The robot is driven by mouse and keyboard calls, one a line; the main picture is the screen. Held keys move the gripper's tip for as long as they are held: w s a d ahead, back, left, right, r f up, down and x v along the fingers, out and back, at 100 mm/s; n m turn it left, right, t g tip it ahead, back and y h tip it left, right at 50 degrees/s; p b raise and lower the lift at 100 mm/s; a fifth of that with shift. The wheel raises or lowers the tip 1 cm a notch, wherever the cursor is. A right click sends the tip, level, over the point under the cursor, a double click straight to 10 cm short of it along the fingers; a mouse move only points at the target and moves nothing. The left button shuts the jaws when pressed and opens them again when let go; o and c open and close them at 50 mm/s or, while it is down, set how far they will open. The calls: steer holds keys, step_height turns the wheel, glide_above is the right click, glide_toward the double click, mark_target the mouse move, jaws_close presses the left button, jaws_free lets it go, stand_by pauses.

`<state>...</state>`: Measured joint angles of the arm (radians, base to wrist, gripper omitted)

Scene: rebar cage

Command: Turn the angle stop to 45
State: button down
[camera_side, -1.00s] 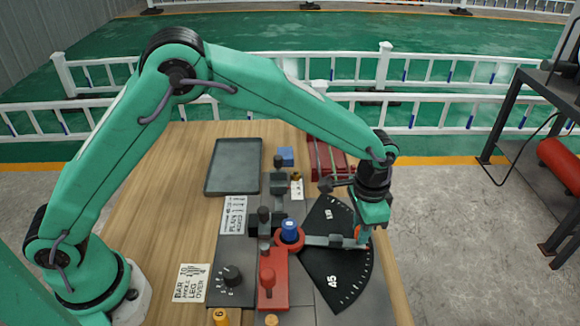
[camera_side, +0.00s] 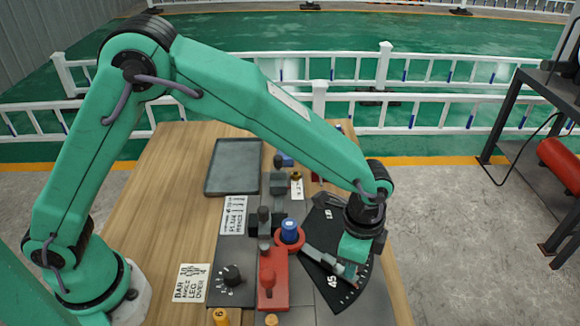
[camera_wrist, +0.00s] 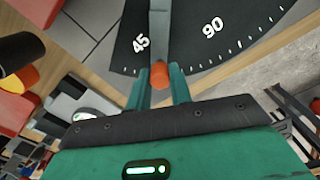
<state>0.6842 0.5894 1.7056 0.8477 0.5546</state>
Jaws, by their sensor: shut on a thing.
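The angle stop is a grey arm (camera_side: 322,262) that pivots by a blue-capped post in a red ring (camera_side: 290,235) and lies across a black dial (camera_side: 357,285) with white marks. My gripper (camera_wrist: 160,82) is shut on the orange knob (camera_wrist: 159,74) at the arm's outer end. In the wrist view the arm (camera_wrist: 158,35) lies between the 45 and the 90, nearer the 45. In the side view it points toward the lower right, a little above the 45 mark.
A red block with a red handle (camera_side: 268,280) stands left of the dial. A black rotary knob (camera_side: 232,275) sits on a dark plate. A grey tray (camera_side: 233,167) lies at the back left. Bare wooden table (camera_side: 165,200) shows on the left.

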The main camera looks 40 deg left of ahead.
steer(key=shift+r, duration=0.1)
steer(key=c, duration=1.3)
jaws_free()
steer(key=shift+o, duration=0.2)
steer(key=shift+r, duration=3.85)
steer(key=shift+r, duration=0.1)
